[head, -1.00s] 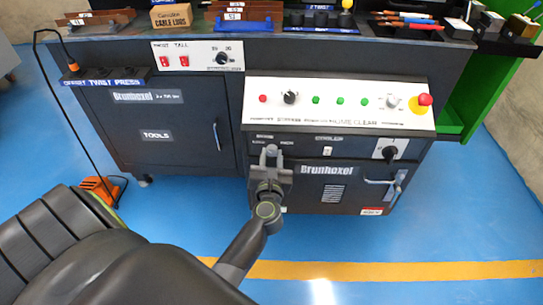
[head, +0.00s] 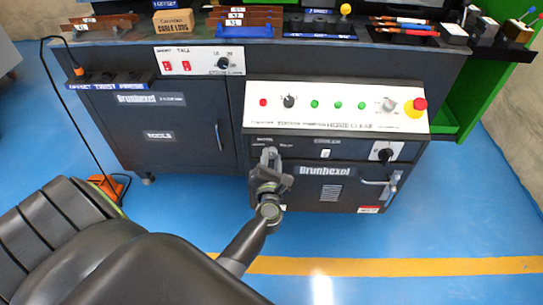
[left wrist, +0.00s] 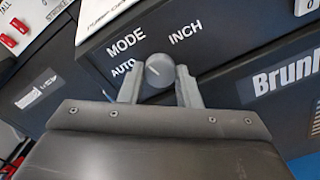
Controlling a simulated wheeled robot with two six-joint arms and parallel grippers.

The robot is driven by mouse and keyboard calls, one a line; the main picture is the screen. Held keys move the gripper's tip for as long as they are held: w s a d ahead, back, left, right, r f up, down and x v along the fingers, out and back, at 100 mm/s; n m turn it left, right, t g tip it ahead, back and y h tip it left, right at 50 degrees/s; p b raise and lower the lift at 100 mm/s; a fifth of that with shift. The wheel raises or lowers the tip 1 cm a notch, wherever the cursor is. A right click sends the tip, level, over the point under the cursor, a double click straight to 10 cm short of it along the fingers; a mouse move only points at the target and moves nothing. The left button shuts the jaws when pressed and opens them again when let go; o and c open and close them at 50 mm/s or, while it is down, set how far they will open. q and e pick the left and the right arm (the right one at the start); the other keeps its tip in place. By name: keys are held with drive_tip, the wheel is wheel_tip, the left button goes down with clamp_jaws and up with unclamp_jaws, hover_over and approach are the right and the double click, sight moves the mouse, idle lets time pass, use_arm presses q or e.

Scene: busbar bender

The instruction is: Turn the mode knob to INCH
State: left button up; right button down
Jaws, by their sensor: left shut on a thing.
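The mode knob (left wrist: 158,70) is a round grey knob on the dark front panel, under the word MODE, with AUTO printed to its left and INCH to its right. A short pale line shows on its face, on the side toward AUTO in the tilted left wrist view. My left gripper (left wrist: 160,80) has one finger on each side of the knob and is shut on it. In the head view my left gripper (head: 269,157) is at the upper left of the Brunhoxel cabinet front and hides the knob. My right gripper is not in view.
The sloped white control panel (head: 338,122) with buttons and a red emergency stop (head: 420,104) lies above the gripper. A black rotary switch (head: 385,155) and a door handle (head: 384,184) stick out to the right. The blue floor in front is open.

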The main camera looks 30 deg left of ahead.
use_arm(q)
drive_tip(key=m+p, duration=0.1)
drive_tip(key=m, duration=0.1)
drive_tip(key=m+p, duration=0.1)
drive_tip(key=shift+r+m+p, duration=0.2)
drive_tip(key=shift+m+p, duration=0.2)
drive_tip(key=m+p, duration=0.2)
drive_tip(key=m, duration=0.1)
drive_tip(key=shift+p, duration=0.3)
drive_tip(key=m+p, duration=0.2)
drive_tip(key=m, duration=0.2)
drive_tip(key=shift+f+m, duration=0.1)
drive_tip(key=shift+m, duration=0.2)
drive_tip(key=shift+f+m+p, duration=0.1)
drive_tip(key=shift+m+p, duration=0.4)
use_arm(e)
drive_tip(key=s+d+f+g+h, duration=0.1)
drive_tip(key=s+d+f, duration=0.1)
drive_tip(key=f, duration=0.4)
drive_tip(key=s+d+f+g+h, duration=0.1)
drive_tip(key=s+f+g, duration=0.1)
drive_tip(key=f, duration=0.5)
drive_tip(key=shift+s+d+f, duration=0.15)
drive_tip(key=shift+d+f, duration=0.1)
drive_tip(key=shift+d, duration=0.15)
use_arm(q)
drive_tip(key=o, duration=1)
